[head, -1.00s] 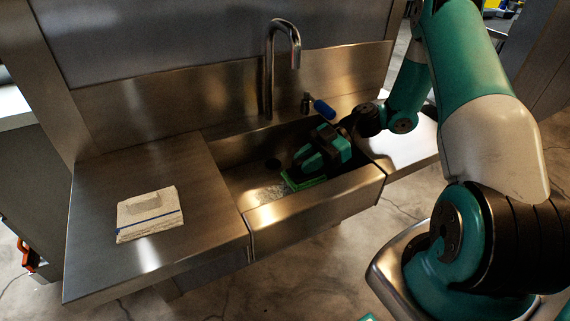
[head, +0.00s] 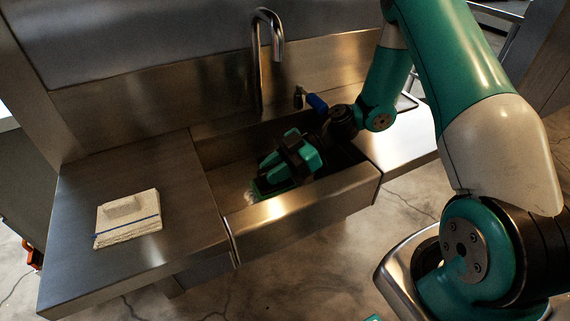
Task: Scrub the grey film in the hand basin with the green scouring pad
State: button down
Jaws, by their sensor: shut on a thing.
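The hand basin (head: 215,165) is a steel sink set into the counter, below a curved tap. My gripper (head: 270,181) is down inside it, shut on the green scouring pad (head: 291,186), whose edge shows low against the basin floor. A small pale patch of grey film (head: 250,196) shows at the left of the pad, near the front wall. My gripper and the pad hide the floor around and under them, so I cannot tell how much film lies there.
A folded pale cloth (head: 128,218) with a blue stripe lies on the left counter (head: 175,165). The basin's front rim (head: 300,205) stands close to my gripper.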

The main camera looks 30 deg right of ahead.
jog(key=shift+w+d, duration=0.1)
jog(key=shift+d, duration=0.35)
jog(key=shift+r+p, duration=0.25)
jog(key=shift+p, duration=0.1)
jog(key=shift+r+p, duration=1.75)
jog(key=shift+r, duration=1.05)
jog(key=shift+r, duration=0.15)
jog(key=shift+r+p, duration=0.8)
jog(key=shift+r, duration=0.6)
jog(key=shift+w+a+f, duration=0.1)
jog(key=shift+f, duration=0.1)
